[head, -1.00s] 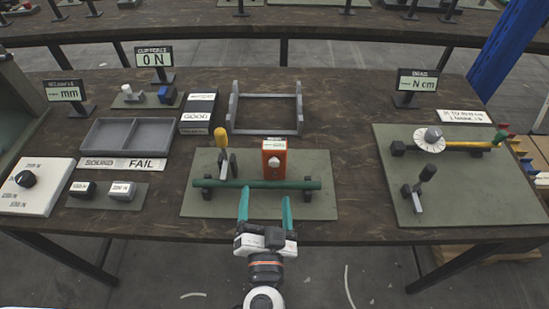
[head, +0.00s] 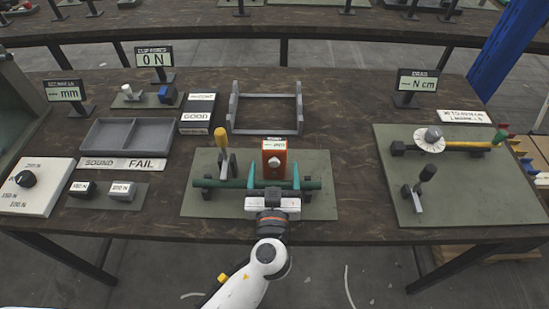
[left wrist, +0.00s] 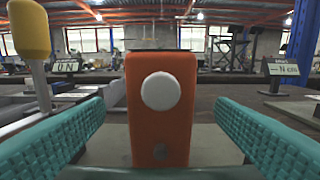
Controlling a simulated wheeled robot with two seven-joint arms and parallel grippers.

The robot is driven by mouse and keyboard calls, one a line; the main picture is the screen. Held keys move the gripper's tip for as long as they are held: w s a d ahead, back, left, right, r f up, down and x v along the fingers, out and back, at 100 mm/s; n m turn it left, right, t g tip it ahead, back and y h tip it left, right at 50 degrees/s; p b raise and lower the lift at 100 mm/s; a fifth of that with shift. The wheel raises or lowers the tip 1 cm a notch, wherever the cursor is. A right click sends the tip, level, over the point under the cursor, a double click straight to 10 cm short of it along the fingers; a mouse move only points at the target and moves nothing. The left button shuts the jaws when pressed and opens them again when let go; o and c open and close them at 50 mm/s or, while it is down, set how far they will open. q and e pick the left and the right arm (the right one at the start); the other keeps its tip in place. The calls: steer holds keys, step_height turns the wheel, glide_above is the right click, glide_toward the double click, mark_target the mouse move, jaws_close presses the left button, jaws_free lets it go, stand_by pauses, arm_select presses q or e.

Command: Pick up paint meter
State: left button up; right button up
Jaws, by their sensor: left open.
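The paint meter appears to be the orange box (head: 274,161) with a white round knob and a pale top, standing upright on the middle green mat (head: 318,206). It also fills the middle of the left wrist view (left wrist: 160,125). My left gripper (head: 273,176) is open, with its teal fingers pointing at the box from the front. In the left wrist view the fingers (left wrist: 160,140) lie to either side of the box, with gaps between. A green bar (head: 230,184) lies across the mat, partly hidden by the gripper. My right gripper is not in view.
A yellow-handled lever (head: 221,139) stands left of the box, close to the left finger. A grey frame (head: 265,131) lies behind. A grey tray (head: 125,135) is at left, and another mat (head: 465,195) with a dial is at right.

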mark_target(275, 155)
arm_select(q)
steer(key=w, duration=0.4)
steer(key=shift+w, duration=0.4)
steer(key=shift+r, duration=0.1)
steer(key=c, duration=1.1)
step_height(275, 155, up, 9)
steer(key=shift+f, duration=0.15)
steer(key=shift+c, duration=0.2)
steer(key=shift+f, duration=4.2)
